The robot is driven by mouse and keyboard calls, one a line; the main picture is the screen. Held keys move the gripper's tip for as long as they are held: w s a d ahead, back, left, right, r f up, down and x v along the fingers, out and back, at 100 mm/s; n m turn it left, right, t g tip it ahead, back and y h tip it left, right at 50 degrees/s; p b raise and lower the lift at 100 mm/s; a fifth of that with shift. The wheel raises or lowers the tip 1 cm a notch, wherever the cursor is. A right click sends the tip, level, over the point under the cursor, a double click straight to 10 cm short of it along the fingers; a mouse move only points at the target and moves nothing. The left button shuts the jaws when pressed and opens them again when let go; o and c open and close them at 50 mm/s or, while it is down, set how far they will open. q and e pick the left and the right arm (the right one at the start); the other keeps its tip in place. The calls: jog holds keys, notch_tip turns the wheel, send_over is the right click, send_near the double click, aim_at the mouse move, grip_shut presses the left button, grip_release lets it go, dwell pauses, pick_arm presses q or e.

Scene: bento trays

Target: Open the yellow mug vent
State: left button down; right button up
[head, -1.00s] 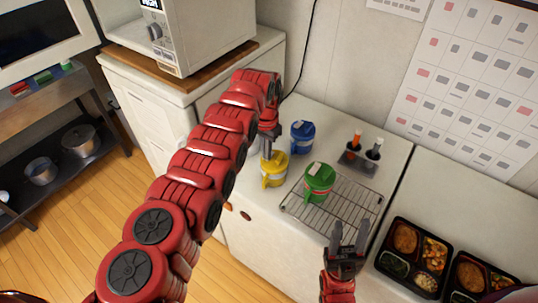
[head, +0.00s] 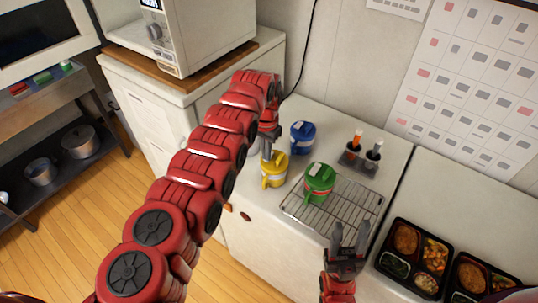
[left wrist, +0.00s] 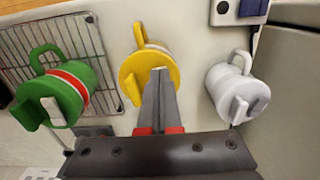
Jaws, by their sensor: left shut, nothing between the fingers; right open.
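The yellow mug (head: 275,172) with its yellow lid stands upright on the counter, left of the wire rack. In the left wrist view the mug (left wrist: 138,62) is in the middle, its handle toward the top. My left gripper (head: 267,152) is shut and empty, pointing down at the lid. In the left wrist view the shut fingertips (left wrist: 159,72) overlap the lid and hide its middle, so the vent's state cannot be made out. Whether they touch is unclear. My right gripper (head: 348,238) is open and empty near the rack's front edge.
A green mug (head: 318,180) stands on the wire rack (head: 345,212). A blue mug (head: 302,136) stands behind the yellow one. A white mug (left wrist: 228,88) shows right in the left wrist view. Bento trays (head: 408,228) lie right.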

pick_arm(q)
jog(key=shift+r+p, duration=0.65)
jog(key=shift+r, duration=2.8)
